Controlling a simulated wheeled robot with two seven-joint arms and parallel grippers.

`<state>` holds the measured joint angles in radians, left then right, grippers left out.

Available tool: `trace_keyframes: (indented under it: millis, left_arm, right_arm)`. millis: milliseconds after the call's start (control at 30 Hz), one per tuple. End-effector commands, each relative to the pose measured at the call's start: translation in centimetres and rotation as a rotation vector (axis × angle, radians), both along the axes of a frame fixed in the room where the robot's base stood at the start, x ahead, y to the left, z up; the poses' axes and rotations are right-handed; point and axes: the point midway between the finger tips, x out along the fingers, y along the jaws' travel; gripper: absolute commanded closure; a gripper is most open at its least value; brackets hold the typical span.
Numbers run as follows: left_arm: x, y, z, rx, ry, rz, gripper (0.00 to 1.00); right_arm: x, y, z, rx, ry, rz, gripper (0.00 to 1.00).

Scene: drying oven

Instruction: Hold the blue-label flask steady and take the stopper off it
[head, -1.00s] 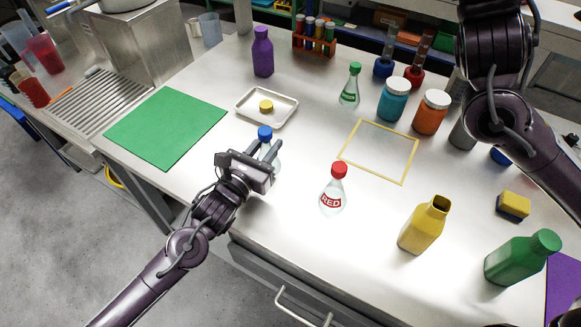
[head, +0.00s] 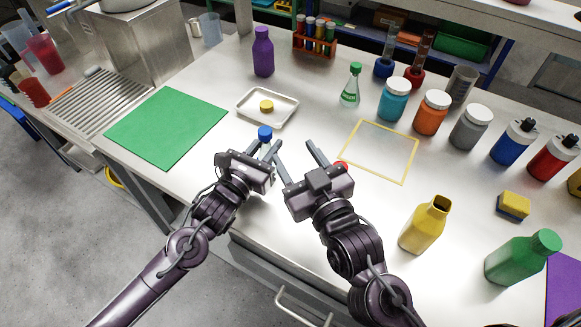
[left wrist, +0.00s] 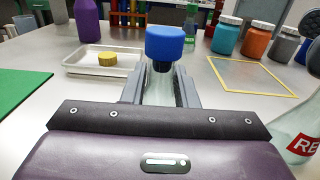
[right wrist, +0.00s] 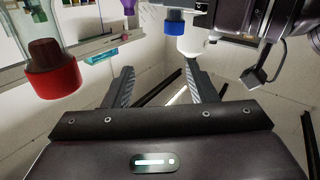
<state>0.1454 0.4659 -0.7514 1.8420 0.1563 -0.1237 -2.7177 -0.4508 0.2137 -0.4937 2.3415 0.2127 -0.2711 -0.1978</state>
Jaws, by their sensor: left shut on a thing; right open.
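The blue stopper (head: 265,133) sits on the neck of the blue-label flask. The flask's clear neck (left wrist: 160,88) shows below the stopper (left wrist: 165,43) in the left wrist view; its label is hidden. My left gripper (head: 263,150) is shut on the flask at its neck, below the stopper, and the flask stands upright. My right gripper (head: 297,153) is open and empty, just right of the flask. In the right wrist view the blue stopper (right wrist: 175,26) is beyond my right fingertips (right wrist: 160,72), not between them.
A red-stoppered flask (left wrist: 306,130) stands close under my right gripper, its red stopper (right wrist: 52,82) beside the fingers. A tray (head: 247,107) with a yellow stopper (head: 266,106) lies behind the blue-label flask. A yellow-framed square (head: 375,126) and yellow bottle (head: 424,226) are to the right.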

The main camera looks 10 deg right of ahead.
Motion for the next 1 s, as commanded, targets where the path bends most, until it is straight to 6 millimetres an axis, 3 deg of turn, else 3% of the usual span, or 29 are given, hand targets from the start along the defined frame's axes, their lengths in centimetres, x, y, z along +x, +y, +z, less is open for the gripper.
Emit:
trace_keyframes:
  millis: [133, 267, 700, 1000]
  left_arm:
    - [0.0, 0.0, 0.0, 0.001, 0.001, 0.000, 1.00]
    - [0.0, 0.0, 0.0, 0.000, 0.000, 0.000, 1.00]
    - [0.0, 0.0, 0.0, 0.000, 0.000, 0.000, 1.00]
    - [0.0, 0.0, -0.1, 0.001, 0.001, 0.000, 1.00]
  right_arm:
    - [-1.0, 1.3, -1.2, 0.073, 0.065, 0.017, 0.48]
    - [-0.4, 1.8, -1.4, 0.088, 0.075, 0.022, 0.48]
    - [7.0, 4.5, -1.7, 0.084, 0.071, 0.021, 0.48]
    - [9.8, 5.6, -1.9, 0.083, 0.073, 0.022, 0.48]
